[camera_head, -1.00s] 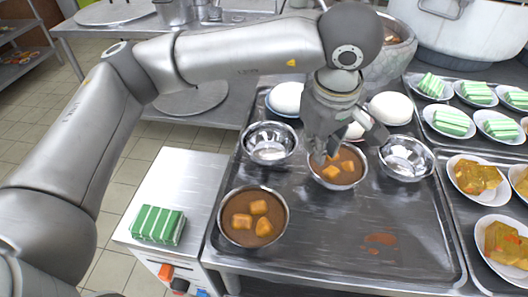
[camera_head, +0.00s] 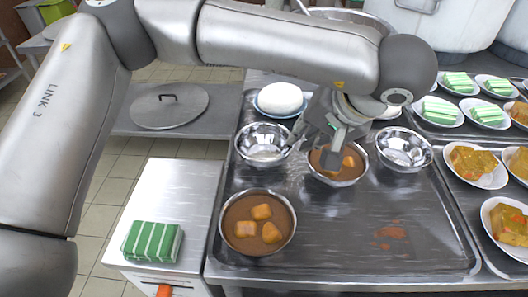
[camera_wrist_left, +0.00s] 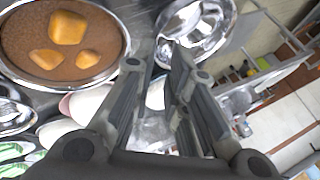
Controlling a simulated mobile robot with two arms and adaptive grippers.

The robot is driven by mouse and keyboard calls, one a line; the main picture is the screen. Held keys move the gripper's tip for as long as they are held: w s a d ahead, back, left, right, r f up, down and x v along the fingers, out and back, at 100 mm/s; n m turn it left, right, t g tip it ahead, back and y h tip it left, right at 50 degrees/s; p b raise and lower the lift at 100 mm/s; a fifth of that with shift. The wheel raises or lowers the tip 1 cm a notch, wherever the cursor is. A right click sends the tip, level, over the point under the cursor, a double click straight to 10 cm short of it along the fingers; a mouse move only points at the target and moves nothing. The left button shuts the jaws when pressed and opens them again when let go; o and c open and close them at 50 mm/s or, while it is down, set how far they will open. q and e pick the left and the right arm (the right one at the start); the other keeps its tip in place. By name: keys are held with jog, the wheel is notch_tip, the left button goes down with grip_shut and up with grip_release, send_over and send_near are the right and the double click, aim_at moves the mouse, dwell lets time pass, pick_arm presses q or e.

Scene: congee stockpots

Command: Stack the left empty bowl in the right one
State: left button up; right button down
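The left empty bowl (camera_head: 263,146), shiny steel, stands upright at the tray's left; it also shows at the top of the left wrist view (camera_wrist_left: 208,27). The right empty bowl (camera_head: 405,151), also steel, stands upright at the right; part of it shows in the left wrist view (camera_wrist_left: 12,112). My left gripper (camera_head: 312,152) is open, between the left empty bowl and the middle soup bowl. In the left wrist view its fingers (camera_wrist_left: 157,62) have a gap between them, near the left bowl's rim. I cannot tell whether a finger touches it. My right gripper is not in view.
A middle bowl of brown soup (camera_head: 338,174) stands between the empty bowls, partly hidden by my gripper. Another soup bowl (camera_head: 257,223) stands at the front left. The dark tray (camera_head: 385,268) is clear at front right, except for a reddish spill. Plates of food stand farther right.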

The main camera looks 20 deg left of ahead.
aim_at(280, 154)
pick_arm(q)
jog(key=shift+x, duration=1.2)
jog(key=x, duration=0.2)
jog(key=s+x, duration=0.1)
jog(key=x, duration=0.2)
jog(key=shift+f, duration=0.15)
jog(key=shift+w+a+f, duration=0.1)
jog(key=shift+w+f, duration=0.05)
grip_shut()
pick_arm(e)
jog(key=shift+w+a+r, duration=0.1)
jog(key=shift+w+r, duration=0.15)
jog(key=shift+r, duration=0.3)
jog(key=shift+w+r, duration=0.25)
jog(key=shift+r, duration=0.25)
